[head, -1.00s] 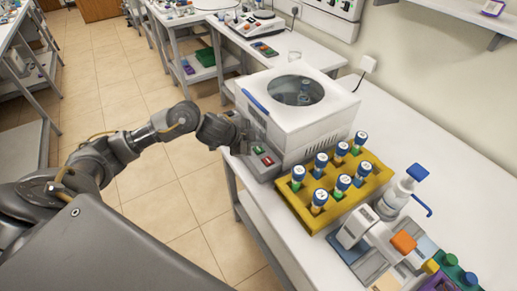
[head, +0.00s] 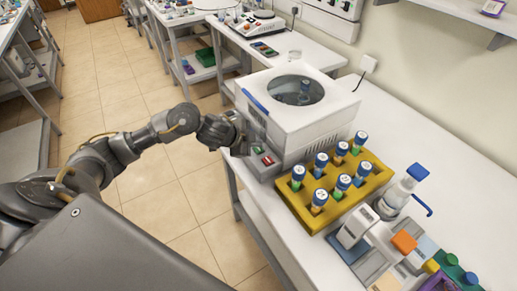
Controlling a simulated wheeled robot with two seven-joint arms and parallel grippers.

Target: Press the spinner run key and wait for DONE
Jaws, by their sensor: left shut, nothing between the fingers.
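The spinner (head: 297,115) is a white box with a round window in its lid, standing on the white bench. Its lid is down. A grey front panel at its lower left carries a green key (head: 257,149) and a red key (head: 268,161). My left gripper (head: 241,137) is shut and empty at the front of the spinner, just left of the green key. I cannot tell whether it touches the panel. The spinner's display is hidden behind the gripper or too small to read. My right gripper is not in view.
A yellow rack (head: 337,201) with several blue-capped vials stands right of the spinner. The aisle floor (head: 130,95) at left is clear. The bench behind the rack is bare.

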